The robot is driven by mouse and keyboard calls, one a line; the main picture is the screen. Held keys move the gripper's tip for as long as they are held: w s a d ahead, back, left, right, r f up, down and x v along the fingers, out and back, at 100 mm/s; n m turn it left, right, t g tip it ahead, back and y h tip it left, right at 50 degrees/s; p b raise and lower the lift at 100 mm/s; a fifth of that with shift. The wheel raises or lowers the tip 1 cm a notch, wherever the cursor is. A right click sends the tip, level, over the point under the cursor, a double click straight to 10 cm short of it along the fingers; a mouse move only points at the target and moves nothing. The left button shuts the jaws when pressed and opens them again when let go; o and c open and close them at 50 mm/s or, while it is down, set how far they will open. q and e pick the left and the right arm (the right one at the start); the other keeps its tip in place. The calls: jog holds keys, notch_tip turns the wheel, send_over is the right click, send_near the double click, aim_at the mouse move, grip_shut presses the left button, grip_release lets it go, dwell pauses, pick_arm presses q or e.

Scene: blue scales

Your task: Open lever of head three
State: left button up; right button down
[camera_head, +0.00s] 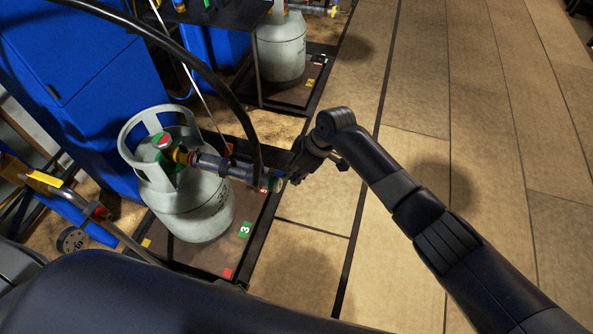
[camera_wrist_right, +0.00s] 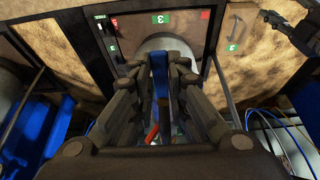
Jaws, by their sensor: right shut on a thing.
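Filling head three (camera_head: 230,168) is a grey-blue tube lying across the top of a pale grey gas cylinder (camera_head: 195,215), which stands upright on a dark scale marked with a green 3. A red part shows at the head's right end. My right gripper (camera_head: 296,172) is at that end, reaching in from the right. In the right wrist view its fingers (camera_wrist_right: 162,75) are close together around a narrow blue piece (camera_wrist_right: 162,88), which I take to be the lever; the fingers hide most of it. A red piece (camera_wrist_right: 152,133) shows below. My left gripper is not in view.
A black hose (camera_head: 232,95) arcs over the head from the upper left. Blue cabinets (camera_head: 75,70) stand at the left. Another grey cylinder (camera_head: 281,48) stands on a scale behind. Another tool (camera_head: 75,195) lies at the left. The brown floor at the right is clear.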

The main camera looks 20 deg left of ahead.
jog(key=c, duration=1.6)
grip_release()
jog(key=shift+o, duration=0.2)
jog(key=v, duration=1.2)
